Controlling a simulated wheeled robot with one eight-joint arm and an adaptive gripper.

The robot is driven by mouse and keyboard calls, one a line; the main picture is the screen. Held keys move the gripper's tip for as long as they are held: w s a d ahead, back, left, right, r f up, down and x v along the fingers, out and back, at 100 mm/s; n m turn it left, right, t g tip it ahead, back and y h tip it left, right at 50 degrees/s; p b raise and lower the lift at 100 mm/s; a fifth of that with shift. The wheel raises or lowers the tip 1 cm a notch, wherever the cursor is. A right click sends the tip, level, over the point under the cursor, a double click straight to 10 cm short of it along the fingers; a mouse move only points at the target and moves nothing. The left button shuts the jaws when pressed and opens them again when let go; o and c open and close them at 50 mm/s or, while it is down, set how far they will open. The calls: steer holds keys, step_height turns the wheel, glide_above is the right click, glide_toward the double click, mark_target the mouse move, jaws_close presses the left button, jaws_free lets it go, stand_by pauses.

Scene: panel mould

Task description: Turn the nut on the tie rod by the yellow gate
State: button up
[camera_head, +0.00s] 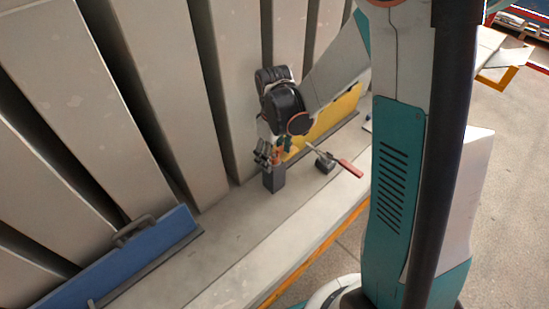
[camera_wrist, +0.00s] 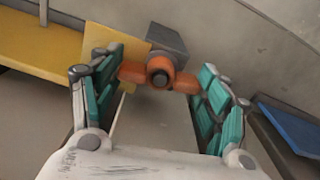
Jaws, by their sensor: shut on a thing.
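The nut (camera_wrist: 185,82) is an orange wing nut with a dark rod end at its centre. It sits against a dark grey block (camera_head: 273,181), which also shows behind it in the wrist view (camera_wrist: 168,40). My gripper (camera_wrist: 161,74) has one teal-padded finger at each wing and is shut on the nut. In the head view my gripper (camera_head: 270,153) is just above the block, and the nut is mostly hidden by the fingers. The yellow gate (camera_head: 338,114) stands right behind; it also shows at the left of the wrist view (camera_wrist: 40,42).
A red-handled tool (camera_head: 349,168) lies on the ledge by a second dark block (camera_head: 325,164), right of my gripper. A blue gate (camera_head: 130,257) with a handle stands at lower left. Tall grey panels (camera_head: 150,90) line the back. The ledge between is clear.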

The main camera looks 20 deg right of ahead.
steer(key=shift+n+b, duration=0.4)
steer(key=shift+n, duration=1.3)
steer(key=n, duration=0.3)
steer(key=shift+b, duration=0.35)
steer(key=shift+s+n+b, duration=0.1)
steer(key=shift+n+b, duration=0.2)
steer(key=shift+n, duration=1.6)
steer(key=shift+n+b, duration=0.3)
steer(key=shift+n, duration=1.4)
